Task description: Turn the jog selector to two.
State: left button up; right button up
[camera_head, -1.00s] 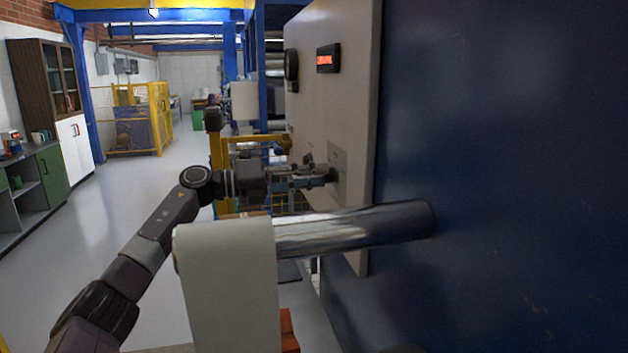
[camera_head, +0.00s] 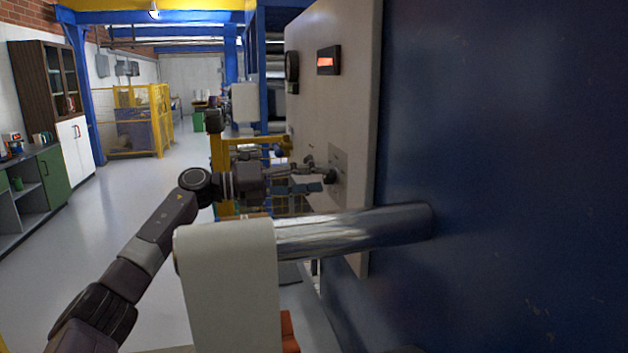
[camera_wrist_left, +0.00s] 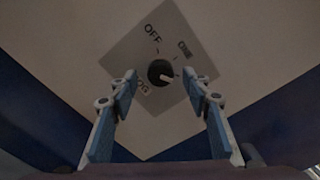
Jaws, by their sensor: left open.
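The jog selector is a dark round knob (camera_wrist_left: 160,72) on a grey label plate (camera_wrist_left: 135,55), set in a pale panel. In the left wrist view its white pointer mark faces right. "OFF" reads above the knob, a small label stands at its upper right, and a partly hidden label ending in "OG" is at its lower left. In the head view the knob (camera_head: 331,176) is small and seen from the side. My left gripper (camera_wrist_left: 162,90) is open and empty, its fingers on either side of the knob in the picture, apart from it. It also shows in the head view (camera_head: 318,178).
Clear floor (camera_head: 140,205) lies to the left.

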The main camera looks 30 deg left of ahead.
pick_arm(q)
jog(key=v, duration=1.1)
jog(key=shift+s+a, duration=0.25)
jog(key=shift+s, duration=0.1)
